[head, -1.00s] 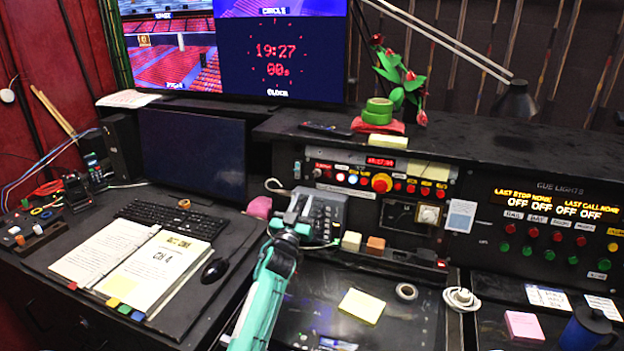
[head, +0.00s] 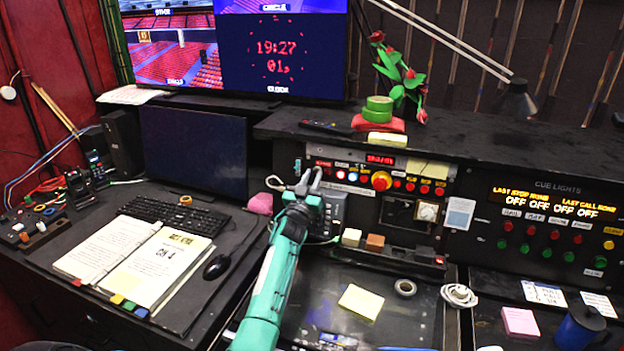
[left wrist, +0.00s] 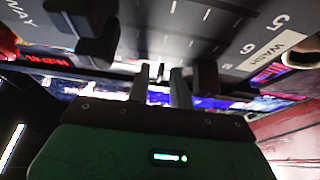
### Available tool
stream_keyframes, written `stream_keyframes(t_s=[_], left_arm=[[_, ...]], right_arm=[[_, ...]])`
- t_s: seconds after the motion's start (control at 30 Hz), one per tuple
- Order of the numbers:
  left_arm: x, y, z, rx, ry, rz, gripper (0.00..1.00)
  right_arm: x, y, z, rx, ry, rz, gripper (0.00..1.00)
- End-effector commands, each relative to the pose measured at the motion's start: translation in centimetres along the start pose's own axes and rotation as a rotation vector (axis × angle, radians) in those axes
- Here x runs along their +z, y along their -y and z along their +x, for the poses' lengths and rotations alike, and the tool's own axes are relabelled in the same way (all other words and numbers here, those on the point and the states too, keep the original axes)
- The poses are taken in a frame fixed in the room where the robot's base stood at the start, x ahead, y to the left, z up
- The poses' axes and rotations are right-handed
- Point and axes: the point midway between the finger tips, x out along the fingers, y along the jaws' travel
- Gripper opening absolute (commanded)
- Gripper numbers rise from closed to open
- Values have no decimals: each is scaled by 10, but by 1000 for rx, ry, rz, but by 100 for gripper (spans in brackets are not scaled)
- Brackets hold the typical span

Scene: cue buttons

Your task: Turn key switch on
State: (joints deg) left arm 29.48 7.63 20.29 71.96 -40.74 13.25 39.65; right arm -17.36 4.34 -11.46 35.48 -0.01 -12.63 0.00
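The control panel (head: 345,160) stands behind my left gripper in the head view. It has a red display, a row of small coloured buttons and a large red button (head: 381,181). A round knob on a pale plate (head: 428,212) sits lower right. I cannot tell which small fitting is the key switch. My left gripper (head: 308,180) is raised in front of the panel's left end, by a grey keypad unit (head: 333,208), and hides part of it. In the left wrist view its two fingers (left wrist: 160,88) stand apart with nothing clearly between them. My right gripper is not in view.
A cue light panel (head: 550,215) is at right. Two small blocks (head: 363,240), a tape roll (head: 405,287) and a yellow note pad (head: 361,301) lie on the desk. An open binder (head: 135,265) and keyboard (head: 175,212) are at left. A lamp (head: 515,100) overhangs the back right.

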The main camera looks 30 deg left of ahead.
Motion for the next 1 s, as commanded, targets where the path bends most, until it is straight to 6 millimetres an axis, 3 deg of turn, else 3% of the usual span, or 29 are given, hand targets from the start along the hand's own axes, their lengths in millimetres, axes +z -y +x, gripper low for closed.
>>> stream_keyframes(t_s=[0.03, 0.1, 0.57, 1.0], left_arm=[[0, 0, 0, 0, 0, 0, 11], [0, 0, 0, 0, 0, 0, 0], [0, 1, 0, 32, 1, 53, 0], [-1, 6, 0, 211, 3, 352, 0]], right_arm=[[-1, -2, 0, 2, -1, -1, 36], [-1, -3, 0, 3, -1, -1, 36], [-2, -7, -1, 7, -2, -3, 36], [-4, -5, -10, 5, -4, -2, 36]])
